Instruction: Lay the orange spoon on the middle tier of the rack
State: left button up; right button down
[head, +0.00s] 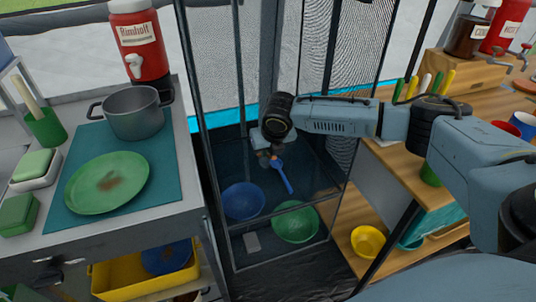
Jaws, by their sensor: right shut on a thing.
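My right gripper (271,157) reaches in from the right and points down inside the tall dark-framed rack (231,252). It is shut on a spoon (284,180), at the spoon's upper end. The spoon's hanging part looks blue, with a small orange patch at the jaws. It tilts down to the right, over the dark see-through tiers. A blue bowl (243,201) is at the left in the rack and a green bowl (295,222) is lower right. I cannot tell whether the spoon touches a tier. My left gripper is out of view.
Dark upright posts stand at the rack's corners. A small grey block (251,242) lies low in the rack. At left, a counter holds a pot (134,113) and a green plate (106,184). At right stands a wooden shelf with a yellow bowl (368,242).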

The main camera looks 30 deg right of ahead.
jog(key=shift+f, duration=0.4)
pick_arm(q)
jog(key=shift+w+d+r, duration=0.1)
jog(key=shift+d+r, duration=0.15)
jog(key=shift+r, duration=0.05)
pick_arm(e)
jog(key=c, duration=1.9)
grip_release()
jog(key=o, duration=0.4)
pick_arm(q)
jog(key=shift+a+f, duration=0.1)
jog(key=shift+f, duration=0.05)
